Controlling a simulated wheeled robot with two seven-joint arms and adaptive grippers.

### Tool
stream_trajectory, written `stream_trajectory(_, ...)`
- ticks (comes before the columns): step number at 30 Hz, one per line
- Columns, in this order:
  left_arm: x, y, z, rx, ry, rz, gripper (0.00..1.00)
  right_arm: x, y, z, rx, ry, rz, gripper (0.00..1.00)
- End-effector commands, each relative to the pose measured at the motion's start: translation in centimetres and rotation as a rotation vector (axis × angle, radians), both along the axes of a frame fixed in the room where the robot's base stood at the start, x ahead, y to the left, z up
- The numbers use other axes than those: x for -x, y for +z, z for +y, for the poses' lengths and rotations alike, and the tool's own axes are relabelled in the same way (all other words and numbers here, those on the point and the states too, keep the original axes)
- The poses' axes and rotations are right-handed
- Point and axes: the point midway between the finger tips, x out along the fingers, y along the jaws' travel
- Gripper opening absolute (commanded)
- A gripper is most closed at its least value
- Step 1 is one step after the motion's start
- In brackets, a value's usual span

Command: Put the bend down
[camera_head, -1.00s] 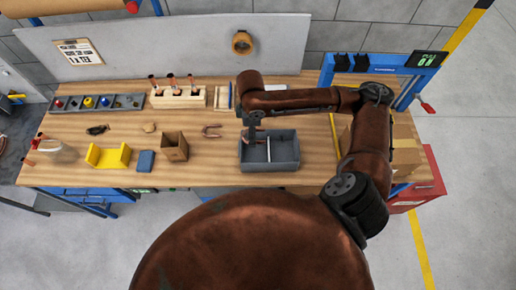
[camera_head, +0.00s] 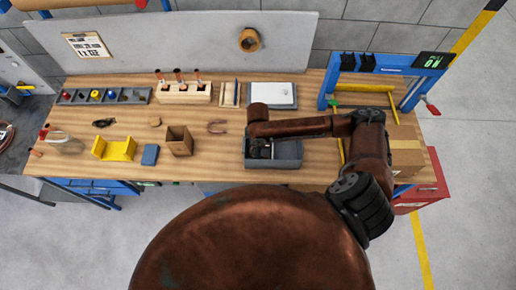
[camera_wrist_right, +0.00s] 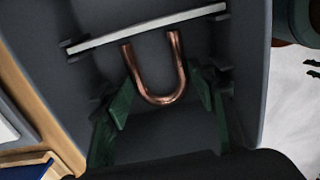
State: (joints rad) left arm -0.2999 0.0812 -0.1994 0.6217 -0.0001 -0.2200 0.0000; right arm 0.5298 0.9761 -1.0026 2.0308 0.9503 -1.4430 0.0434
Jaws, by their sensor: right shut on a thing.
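The copper bend (camera_wrist_right: 161,100), a U-shaped tube, is in the right wrist view with its two open ends pointing toward a pale divider. My right gripper (camera_wrist_right: 164,88) has its green fingers on either side of the bend and is shut on it, inside the grey divided box (camera_wrist_right: 245,60). In the head view the right gripper (camera_head: 262,153) is down in the box (camera_head: 288,163), and my arm hides the bend. I cannot tell whether the bend touches the box floor. My left gripper is out of view.
A small reddish U-shaped item (camera_head: 217,127) lies left of the box, near a wooden box (camera_head: 179,142). A white-topped tray (camera_head: 273,95) lies behind it. A blue frame (camera_head: 385,64) and a cardboard box (camera_head: 407,158) stand at the right.

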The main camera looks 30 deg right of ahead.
Motion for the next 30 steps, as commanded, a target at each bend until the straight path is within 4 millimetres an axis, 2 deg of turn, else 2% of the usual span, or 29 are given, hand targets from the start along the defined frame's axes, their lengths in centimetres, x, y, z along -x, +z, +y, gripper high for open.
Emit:
stream_trajectory(3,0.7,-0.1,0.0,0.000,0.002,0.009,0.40,-0.1,0.1,0.0,-0.001,0.000,-0.003,0.26)
stream_trajectory(9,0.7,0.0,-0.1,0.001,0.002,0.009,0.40,-0.1,-0.2,0.0,0.000,-0.001,-0.001,0.26)
stream_trajectory(10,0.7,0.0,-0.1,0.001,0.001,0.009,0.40,-0.1,-0.2,0.0,0.000,-0.001,-0.001,0.53)
stream_trajectory(13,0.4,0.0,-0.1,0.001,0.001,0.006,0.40,-0.1,-0.2,0.0,0.000,0.000,-0.001,0.59)
stream_trajectory(23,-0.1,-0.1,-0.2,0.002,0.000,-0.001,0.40,-0.1,0.2,0.0,0.000,0.001,-0.002,0.59)
stream_trajectory(26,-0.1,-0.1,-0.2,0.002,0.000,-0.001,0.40,-0.2,1.3,0.0,-0.001,0.001,-0.004,0.59)
stream_trajectory(30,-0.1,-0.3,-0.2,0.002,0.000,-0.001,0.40,-0.2,4.0,0.0,-0.001,0.000,-0.006,0.59)
